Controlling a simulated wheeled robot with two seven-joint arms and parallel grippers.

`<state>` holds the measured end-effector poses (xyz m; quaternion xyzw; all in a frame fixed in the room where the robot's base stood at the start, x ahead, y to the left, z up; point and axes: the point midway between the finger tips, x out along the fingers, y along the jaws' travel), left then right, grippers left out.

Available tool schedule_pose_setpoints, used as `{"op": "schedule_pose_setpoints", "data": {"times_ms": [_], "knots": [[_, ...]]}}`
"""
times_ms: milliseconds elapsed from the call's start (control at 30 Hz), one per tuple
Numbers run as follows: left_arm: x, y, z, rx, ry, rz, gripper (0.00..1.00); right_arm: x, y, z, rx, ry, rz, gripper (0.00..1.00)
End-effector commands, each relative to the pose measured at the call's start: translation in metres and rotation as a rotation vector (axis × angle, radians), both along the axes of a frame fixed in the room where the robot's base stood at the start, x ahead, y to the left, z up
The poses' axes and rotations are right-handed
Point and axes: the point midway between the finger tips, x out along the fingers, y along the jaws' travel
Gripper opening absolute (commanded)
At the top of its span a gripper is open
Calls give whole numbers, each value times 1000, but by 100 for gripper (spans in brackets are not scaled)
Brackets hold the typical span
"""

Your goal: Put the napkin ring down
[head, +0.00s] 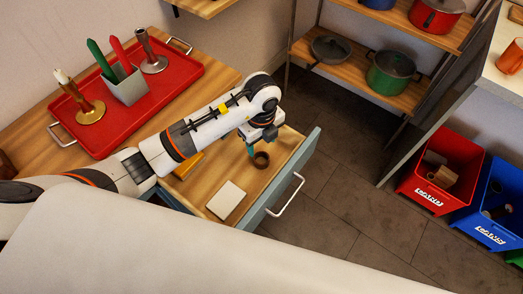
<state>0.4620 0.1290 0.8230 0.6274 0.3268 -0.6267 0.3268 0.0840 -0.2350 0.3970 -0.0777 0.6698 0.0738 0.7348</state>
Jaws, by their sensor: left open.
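A small brown napkin ring (261,159) sits in the open wooden drawer (257,187), near its right end. My left gripper (252,148) is just above and beside the ring, pointing down into the drawer. It is open. A teal fingertip shows close to the ring's left edge; I cannot tell whether it touches. My right gripper is not in view.
A white square item (226,200) and a yellow item (188,166) lie in the drawer. A red tray (111,133) with candles and holders stands on the wooden top. A red bin (440,168) and a blue bin (490,204) stand on the floor at right.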

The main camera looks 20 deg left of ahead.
Motion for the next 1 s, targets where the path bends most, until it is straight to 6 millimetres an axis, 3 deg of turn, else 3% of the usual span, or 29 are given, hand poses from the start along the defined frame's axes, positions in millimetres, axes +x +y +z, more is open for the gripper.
{"op": "schedule_pose_setpoints", "data": {"times_ms": [100, 300, 1000], "knots": [[1, 0, 21, -1, -4, -1, 59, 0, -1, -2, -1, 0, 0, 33], [0, 0, 38, 0, 0, -1, 59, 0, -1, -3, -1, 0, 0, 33], [0, 0, 39, 0, 1, 0, 59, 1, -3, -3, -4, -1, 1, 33]]}}
